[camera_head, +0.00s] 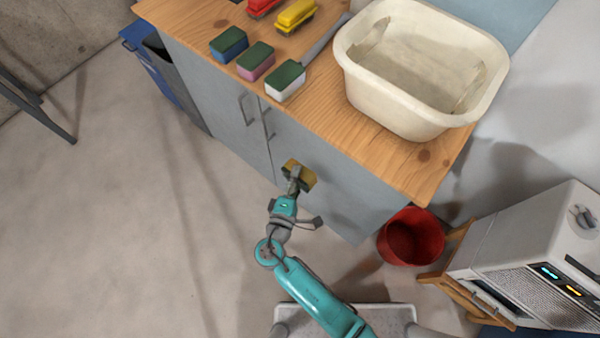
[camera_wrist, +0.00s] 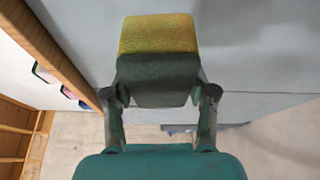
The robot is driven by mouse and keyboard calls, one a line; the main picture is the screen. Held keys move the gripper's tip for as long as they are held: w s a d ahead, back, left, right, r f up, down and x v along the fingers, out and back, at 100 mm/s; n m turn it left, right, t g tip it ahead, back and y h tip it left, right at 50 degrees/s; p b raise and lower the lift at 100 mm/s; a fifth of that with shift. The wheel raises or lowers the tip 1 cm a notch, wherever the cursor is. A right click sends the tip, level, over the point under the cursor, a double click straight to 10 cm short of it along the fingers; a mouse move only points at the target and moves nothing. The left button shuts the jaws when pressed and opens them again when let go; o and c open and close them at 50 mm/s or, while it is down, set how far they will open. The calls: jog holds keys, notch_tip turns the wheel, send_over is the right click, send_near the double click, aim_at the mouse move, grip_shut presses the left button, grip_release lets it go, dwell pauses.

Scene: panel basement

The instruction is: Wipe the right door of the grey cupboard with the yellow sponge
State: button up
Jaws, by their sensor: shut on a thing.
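The grey cupboard has a left door (camera_head: 215,95) and a right door (camera_head: 335,195), each with a vertical metal handle near the seam between them. My gripper (camera_head: 294,180) is in front of the right door, below the countertop. It is shut on the yellow sponge (camera_head: 304,174), which has a dark green side. In the wrist view the sponge (camera_wrist: 158,35) sits between the fingers, with its yellow side outward, at the grey door surface (camera_wrist: 255,50). I cannot tell for certain whether the sponge touches the door.
A red bucket (camera_head: 411,238) and a white appliance (camera_head: 535,260) stand at the right.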

jog(key=shift+s+a, duration=0.95)
jog(key=shift+s, duration=0.25)
